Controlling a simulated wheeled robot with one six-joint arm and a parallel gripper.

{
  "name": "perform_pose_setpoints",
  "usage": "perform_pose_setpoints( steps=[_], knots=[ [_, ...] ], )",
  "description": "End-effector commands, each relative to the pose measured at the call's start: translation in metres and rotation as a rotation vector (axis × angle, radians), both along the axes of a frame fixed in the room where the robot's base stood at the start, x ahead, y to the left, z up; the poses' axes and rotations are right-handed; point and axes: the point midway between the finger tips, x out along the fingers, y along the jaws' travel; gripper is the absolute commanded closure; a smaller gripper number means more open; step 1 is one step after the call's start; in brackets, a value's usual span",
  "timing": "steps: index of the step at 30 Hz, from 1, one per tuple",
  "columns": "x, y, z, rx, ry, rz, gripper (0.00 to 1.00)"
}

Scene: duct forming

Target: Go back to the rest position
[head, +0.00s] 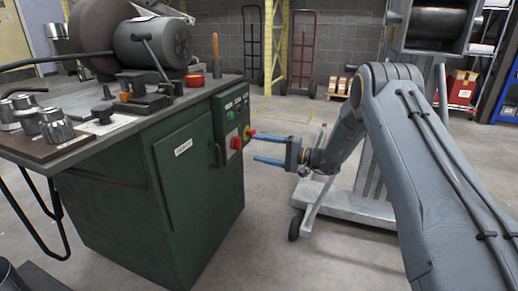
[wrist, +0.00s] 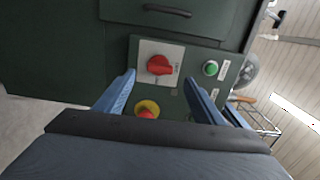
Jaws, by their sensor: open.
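My gripper (head: 269,150) is open, with its two blue fingers pointing left at the control panel of the green machine cabinet (head: 190,165). Nothing is between the fingers in the head view. In the wrist view my gripper (wrist: 160,95) has its fingers spread on either side of a red rotary knob (wrist: 160,66) and a red button on a yellow base (wrist: 147,108). The knob also shows in the head view (head: 237,143). A green button (wrist: 211,68) sits beside the knob. I cannot tell whether the fingertips touch the panel.
A workbench top (head: 100,140) with metal cylinders and tools adjoins the cabinet. A grey wheeled stand (head: 350,205) is behind my arm. A red hand truck (head: 299,55) stands by the back wall. The floor between the cabinet and the stand is clear.

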Motion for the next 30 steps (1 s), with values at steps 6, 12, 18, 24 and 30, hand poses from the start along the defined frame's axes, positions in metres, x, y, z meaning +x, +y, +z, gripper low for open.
perform_pose_setpoints(
  steps=[6,12,18,24,30],
  knots=[
    [-0.006,0.008,0.005,-0.014,0.007,0.019,0.38],
    [-0.064,0.065,0.029,-0.137,0.087,0.175,0.38],
    [-0.166,0.118,0.053,-0.357,0.181,0.37,0.38],
    [-0.271,0.136,0.069,-0.599,0.223,0.516,0.38],
    [-0.368,0.124,0.078,-0.85,0.209,0.611,0.38]
  ],
)
